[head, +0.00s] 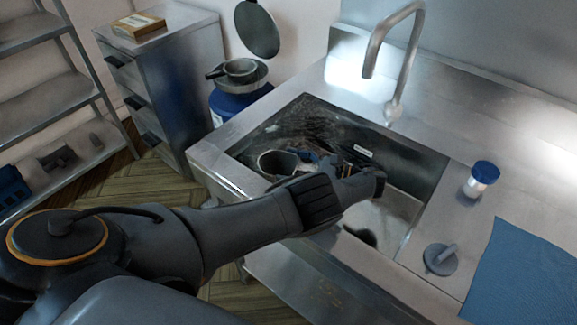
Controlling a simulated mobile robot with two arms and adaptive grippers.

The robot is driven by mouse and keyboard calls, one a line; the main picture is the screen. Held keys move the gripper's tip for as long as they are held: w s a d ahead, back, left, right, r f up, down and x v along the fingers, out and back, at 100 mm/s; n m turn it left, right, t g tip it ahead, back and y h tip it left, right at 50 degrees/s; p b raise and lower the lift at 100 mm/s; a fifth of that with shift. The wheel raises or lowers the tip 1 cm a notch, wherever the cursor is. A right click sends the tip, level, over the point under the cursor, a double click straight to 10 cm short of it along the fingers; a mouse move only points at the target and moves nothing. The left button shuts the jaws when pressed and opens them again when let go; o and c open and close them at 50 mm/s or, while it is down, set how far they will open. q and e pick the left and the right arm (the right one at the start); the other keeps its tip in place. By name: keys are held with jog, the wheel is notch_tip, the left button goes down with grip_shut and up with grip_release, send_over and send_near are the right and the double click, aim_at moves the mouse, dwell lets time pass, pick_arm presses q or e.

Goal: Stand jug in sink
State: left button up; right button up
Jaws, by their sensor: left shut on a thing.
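The sink (408,158) is a steel basin let into the counter. A grey metal jug (277,166) shows inside the sink's outline, near its left front side, with its dark open mouth visible. My left gripper (326,164) reaches over the front rim into the sink area, just right of the jug, and is shut on it, at what looks like its handle side. The fingertips are partly hidden by my wrist. I cannot tell whether the jug's base touches the sink floor. My right gripper is out of view.
A tall tap (394,60) stands behind the sink. A blue-capped jar (482,178), a grey knobbed object (440,257) and a blue cloth (525,270) lie on the counter at right. A drawer cabinet (170,75) and a blue container (232,103) with pans stand left.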

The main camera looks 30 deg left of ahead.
pick_arm(q)
jog(key=shift+f+b, duration=0.55)
jog(key=shift+f, duration=0.1)
jog(key=o, duration=1.7)
jog(key=shift+c, duration=0.2)
jog(key=shift+r, duration=0.1)
